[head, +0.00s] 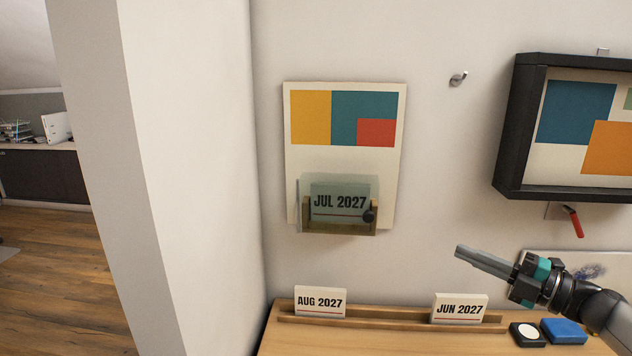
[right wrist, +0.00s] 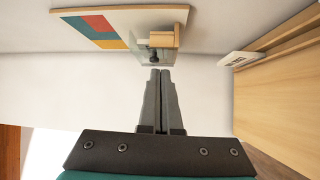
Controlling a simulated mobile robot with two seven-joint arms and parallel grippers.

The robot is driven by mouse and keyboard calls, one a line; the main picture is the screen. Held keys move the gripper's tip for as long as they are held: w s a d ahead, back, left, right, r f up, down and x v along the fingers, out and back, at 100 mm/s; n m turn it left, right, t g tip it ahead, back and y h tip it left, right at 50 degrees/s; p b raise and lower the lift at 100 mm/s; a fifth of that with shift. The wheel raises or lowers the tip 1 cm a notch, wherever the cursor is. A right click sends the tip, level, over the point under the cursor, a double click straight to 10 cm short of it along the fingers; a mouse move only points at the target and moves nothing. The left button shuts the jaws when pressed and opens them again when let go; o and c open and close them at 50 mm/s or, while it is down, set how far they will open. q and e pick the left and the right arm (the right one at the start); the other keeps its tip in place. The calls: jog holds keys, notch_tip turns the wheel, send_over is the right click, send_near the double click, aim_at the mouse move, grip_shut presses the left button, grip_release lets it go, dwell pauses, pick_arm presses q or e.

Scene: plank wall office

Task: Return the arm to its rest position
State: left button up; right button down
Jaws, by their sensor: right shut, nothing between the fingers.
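My right gripper (head: 460,251) comes in from the right in the head view, in front of the wall and above the desk. It is shut with nothing between its fingers. Its fingers (right wrist: 160,72) also show in the right wrist view, pressed together at the tips. The wall calendar board (head: 344,160) hangs to the left of the gripper, apart from it. Its wooden holder with a clear cover (head: 340,232) contains a card reading JUL 2027 (head: 328,201). My left gripper does not show.
A wooden desk (head: 400,345) has a rack with an AUG 2027 card (head: 320,302) and a JUN 2027 card (head: 460,308). A black box (head: 527,334) and a blue box (head: 564,331) sit near my right arm. A black-framed picture (head: 505,130) and a hook (head: 458,79) are above.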

jog(key=a+f+m+t+h, duration=0.5)
jog(key=a+f+m+h, duration=0.15)
jog(key=m, duration=0.35)
jog(key=s+a+f+m+g+h, duration=0.2)
jog(key=s+f+m+h, duration=0.45)
jog(key=f, duration=0.25)
jog(key=s+a+f+m+g, duration=0.1)
jog(key=s+f+m+g, duration=0.25)
jog(key=s, duration=0.55)
jog(key=s+a+f+m+g+h, duration=0.15)
jog(key=s+g, duration=0.25)
jog(key=s, duration=0.5)
jog(key=s+a+f+m+g+y, duration=0.1)
jog(key=s+f+m+g, duration=0.25)
jog(key=s, duration=0.65)
jog(key=s+f+g+b, duration=0.2)
jog(key=s+f, duration=0.1)
jog(key=f, duration=2.2)
pick_arm(q)
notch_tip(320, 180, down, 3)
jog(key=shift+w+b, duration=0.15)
jog(key=shift+b, duration=0.4)
pick_arm(e)
jog(key=s+d+f+g, duration=0.1)
jog(key=s+d+f, duration=0.1)
jog(key=s+f, duration=1.1)
jog(key=shift+s+d+f+n+h, duration=0.15)
jog(key=shift+s+d+n+h, duration=0.25)
jog(key=shift+s, duration=0.35)
